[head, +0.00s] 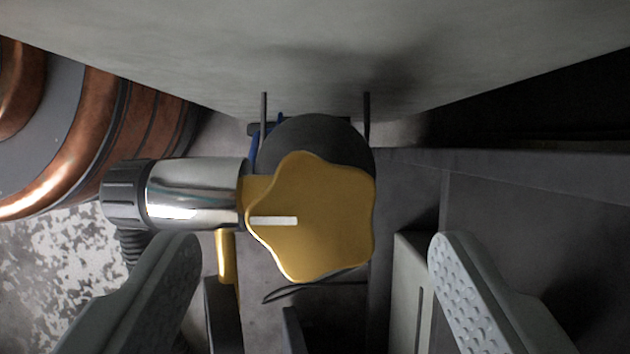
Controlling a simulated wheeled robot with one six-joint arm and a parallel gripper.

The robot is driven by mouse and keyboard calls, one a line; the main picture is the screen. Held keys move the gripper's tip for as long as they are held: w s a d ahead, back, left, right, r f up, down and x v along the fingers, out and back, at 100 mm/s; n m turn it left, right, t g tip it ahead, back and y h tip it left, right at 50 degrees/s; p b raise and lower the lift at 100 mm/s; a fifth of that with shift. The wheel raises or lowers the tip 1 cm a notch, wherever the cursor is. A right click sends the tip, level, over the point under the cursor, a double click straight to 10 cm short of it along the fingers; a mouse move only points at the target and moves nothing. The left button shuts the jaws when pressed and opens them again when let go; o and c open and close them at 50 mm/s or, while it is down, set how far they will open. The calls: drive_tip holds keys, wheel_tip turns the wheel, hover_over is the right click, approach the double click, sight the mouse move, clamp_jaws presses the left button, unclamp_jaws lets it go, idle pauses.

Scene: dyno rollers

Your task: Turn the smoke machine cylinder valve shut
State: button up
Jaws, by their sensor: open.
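The cylinder valve has a yellow lobed handwheel (325,225) in the middle of the head view, its flat face toward me. A short white mark (273,221) on it lies level and points left. A chrome fitting (195,193) with a dark ribbed collar joins the valve from the left. A dark grey rounded shape (312,138), perhaps the cylinder, shows behind the handwheel. My gripper (312,245) is open and empty. Its left finger stands below the chrome fitting, its right finger to the right of the handwheel. I cannot tell whether either finger touches anything.
A pale grey surface (250,50) spans the top of the view. Copper-coloured rolls (85,130) are at the left. A dark grey panel (520,185) fills the right. A thin black cable (315,286) lies below the handwheel. Speckled floor shows at lower left.

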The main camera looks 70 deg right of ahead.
drive_tip(key=shift+x, duration=0.95)
drive_tip(key=c, duration=1)
